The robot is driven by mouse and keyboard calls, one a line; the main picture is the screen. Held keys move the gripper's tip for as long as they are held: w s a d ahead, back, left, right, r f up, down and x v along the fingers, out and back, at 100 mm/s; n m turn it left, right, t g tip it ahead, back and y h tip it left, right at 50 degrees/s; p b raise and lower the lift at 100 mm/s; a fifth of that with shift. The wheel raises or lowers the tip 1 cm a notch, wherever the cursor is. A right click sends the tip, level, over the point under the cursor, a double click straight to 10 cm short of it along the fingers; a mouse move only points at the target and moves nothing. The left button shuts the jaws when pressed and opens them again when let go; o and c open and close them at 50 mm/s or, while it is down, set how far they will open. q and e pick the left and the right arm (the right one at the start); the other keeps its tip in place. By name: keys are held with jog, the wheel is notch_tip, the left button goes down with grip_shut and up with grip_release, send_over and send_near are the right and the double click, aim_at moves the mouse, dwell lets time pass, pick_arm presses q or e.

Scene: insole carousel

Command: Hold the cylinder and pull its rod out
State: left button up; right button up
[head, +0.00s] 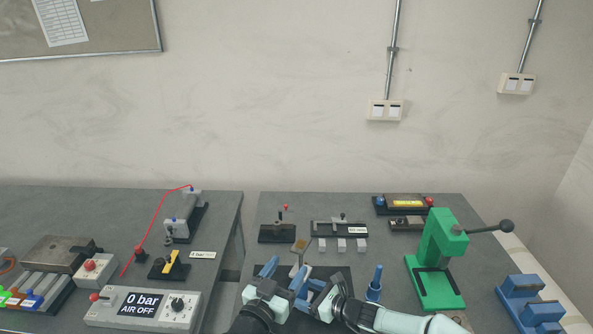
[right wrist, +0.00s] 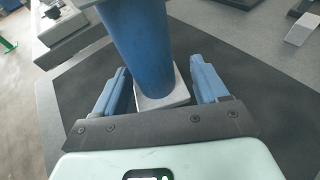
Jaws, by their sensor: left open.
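My left gripper (head: 286,268) is open at the front of the table, over the dark mat, with its blue fingers apart. My right gripper (head: 309,284) is close beside it. In the right wrist view, the right gripper's blue fingers (right wrist: 160,84) stand apart on either side of a pale grey block end (right wrist: 165,97), which may be the cylinder's body. A thick blue column (right wrist: 140,45) rises in front of this block and hides part of it; I cannot tell what it belongs to. The rod cannot be made out; my grippers cover much of this spot in the head view.
A blue upright tool (head: 375,284) stands right of my grippers. A green press (head: 439,250) with a lever is farther right, by blue blocks (head: 530,301). Behind are small grey blocks (head: 342,245). A pressure box (head: 145,307) reading 0 bar, AIR OFF, is on the left table.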

jog(key=shift+s+a+f, duration=0.2)
jog(key=shift+s+f, duration=0.05)
